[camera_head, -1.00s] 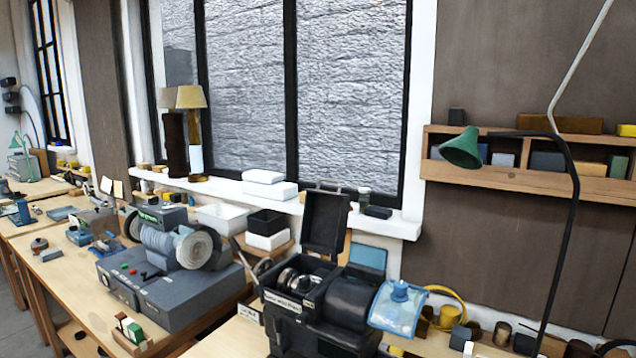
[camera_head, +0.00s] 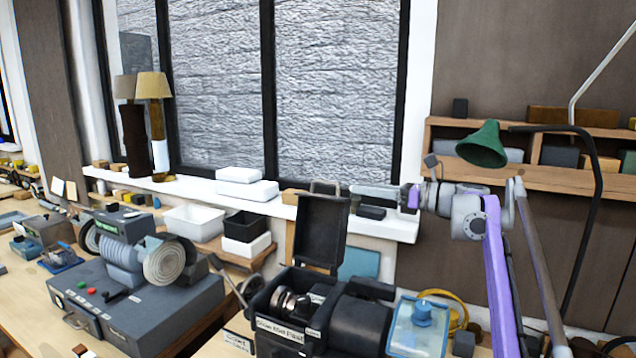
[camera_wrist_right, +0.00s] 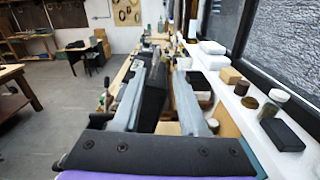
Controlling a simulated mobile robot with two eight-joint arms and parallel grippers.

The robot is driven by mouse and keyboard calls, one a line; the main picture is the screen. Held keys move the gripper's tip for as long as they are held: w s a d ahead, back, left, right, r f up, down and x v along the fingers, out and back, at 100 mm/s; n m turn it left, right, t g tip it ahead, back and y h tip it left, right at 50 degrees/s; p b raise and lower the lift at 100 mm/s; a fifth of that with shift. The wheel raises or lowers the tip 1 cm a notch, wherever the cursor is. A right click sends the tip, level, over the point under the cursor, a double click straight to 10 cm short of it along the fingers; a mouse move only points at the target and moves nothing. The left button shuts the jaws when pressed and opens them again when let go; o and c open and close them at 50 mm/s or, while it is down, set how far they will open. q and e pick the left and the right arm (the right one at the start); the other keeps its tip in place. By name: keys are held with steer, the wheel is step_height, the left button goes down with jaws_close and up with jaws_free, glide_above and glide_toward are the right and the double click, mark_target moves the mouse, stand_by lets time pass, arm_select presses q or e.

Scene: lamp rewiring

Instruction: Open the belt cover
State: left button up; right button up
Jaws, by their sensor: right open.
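The black belt cover (camera_head: 320,232) stands upright and open on the dark machine box (camera_head: 300,318), with metal pulleys (camera_head: 290,302) showing inside. My right gripper (camera_head: 358,190) reaches in from the right, level with the cover's top edge and beside it. In the right wrist view, my right gripper (camera_wrist_right: 160,72) has its two grey fingers apart. The dark cover (camera_wrist_right: 154,92) shows between them in the picture; I cannot tell whether they touch it. My left gripper is out of view.
A green lamp (camera_head: 484,146) hangs at the right near a wooden shelf (camera_head: 500,176). A bench grinder (camera_head: 125,265) stands at the left. Boxes and jars line the white window sill (camera_wrist_right: 240,128). A clear blue guard (camera_head: 418,325) sits right of the machine.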

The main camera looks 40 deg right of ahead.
mark_target(327, 183)
steer(key=x, duration=0.9)
steer(key=shift+a+r+p, duration=0.1)
steer(key=shift+a+p, duration=0.1)
steer(key=shift+p, duration=0.2)
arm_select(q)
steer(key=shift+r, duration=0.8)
arm_select(e)
steer(key=shift+w+a, duration=0.2)
steer(key=shift+a, duration=0.05)
jaws_close()
